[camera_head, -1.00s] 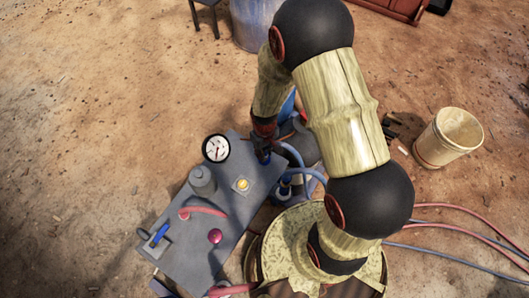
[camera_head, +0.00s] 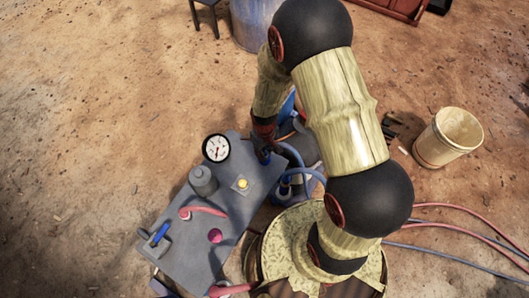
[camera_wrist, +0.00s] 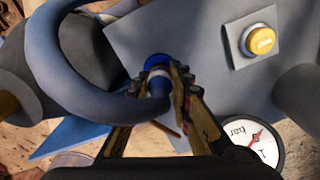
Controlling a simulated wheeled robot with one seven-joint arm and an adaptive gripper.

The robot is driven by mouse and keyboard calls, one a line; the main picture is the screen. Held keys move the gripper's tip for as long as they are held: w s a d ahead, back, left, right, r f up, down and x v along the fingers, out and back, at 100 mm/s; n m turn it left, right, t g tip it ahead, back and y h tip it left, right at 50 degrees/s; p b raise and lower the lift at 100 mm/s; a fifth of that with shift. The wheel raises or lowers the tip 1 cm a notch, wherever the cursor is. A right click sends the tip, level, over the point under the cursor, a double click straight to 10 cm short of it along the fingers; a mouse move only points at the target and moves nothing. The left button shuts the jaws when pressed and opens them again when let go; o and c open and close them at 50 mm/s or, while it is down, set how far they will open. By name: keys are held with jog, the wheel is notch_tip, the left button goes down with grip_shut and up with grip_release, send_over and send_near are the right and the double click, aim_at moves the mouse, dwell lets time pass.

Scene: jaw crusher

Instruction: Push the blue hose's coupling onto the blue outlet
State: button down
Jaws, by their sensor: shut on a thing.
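My gripper (camera_wrist: 160,92) is shut around the coupling (camera_wrist: 158,72) at the end of the blue hose (camera_wrist: 48,75). A blue ring and a pale band show between the fingertips. In the head view my gripper (camera_head: 264,143) is at the upper right edge of the grey block (camera_head: 198,240), with a bit of blue (camera_head: 264,158) just below it. The fingers and coupling cover the spot beneath, so I cannot tell the blue outlet from the coupling or see whether they touch. The blue hose (camera_head: 293,152) loops away to the right.
The block carries a pressure gauge (camera_head: 216,148), a yellow button (camera_head: 241,184), a grey cylinder (camera_head: 203,180), a red handle (camera_head: 205,211) and a blue lever (camera_head: 159,235). Another blue fitting (camera_head: 285,186) is at its right side. A beige bucket (camera_head: 447,138) stands right; hoses cross the ground.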

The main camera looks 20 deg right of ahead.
jog(key=shift+f, duration=0.5)
jog(key=c, duration=1.5)
grip_release()
jog(key=shift+c, duration=0.2)
notch_tip(320, 180, up, 12)
